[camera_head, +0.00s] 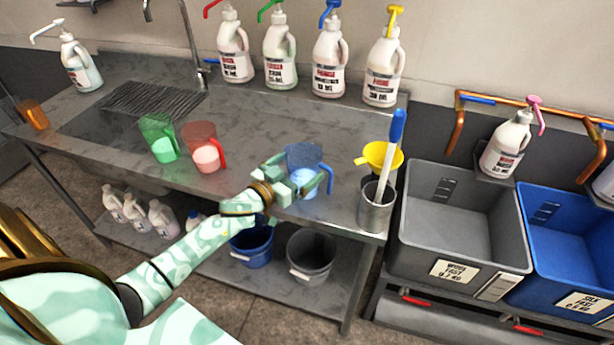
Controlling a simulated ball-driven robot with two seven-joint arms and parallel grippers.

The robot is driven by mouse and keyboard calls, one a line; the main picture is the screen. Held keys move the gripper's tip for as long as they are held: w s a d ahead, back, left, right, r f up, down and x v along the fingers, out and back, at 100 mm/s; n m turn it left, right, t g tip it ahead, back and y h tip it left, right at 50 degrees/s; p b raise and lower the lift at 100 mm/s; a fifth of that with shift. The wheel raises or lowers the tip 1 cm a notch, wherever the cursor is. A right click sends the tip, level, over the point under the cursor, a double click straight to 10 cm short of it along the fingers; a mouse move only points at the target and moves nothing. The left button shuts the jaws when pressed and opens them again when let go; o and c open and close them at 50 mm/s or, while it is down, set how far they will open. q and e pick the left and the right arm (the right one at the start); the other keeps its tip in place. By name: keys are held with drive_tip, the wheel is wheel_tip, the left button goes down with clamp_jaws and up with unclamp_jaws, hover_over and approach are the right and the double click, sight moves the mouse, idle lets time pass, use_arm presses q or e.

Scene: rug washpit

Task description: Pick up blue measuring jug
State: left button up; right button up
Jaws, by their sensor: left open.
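The blue measuring jug (304,158) stands on the metal counter, right of the middle. It is see-through, with a handle on its right side and pale blue contents low inside. My right gripper is not in view.
A red jug (203,147) and a green jug (159,138) stand left on the counter (258,120). A metal cup (376,213) with a blue-tipped tool and a yellow funnel (383,156) stand close right. Pump bottles (326,62) line the wall. Grey (440,247) and blue tubs stand right.

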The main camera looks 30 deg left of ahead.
sight(314, 156)
use_arm(q)
drive_tip(key=w, duration=0.3)
drive_tip(key=shift+w+d+f, duration=0.1)
drive_tip(key=shift+d, duration=0.15)
drive_tip(key=c, duration=1.1)
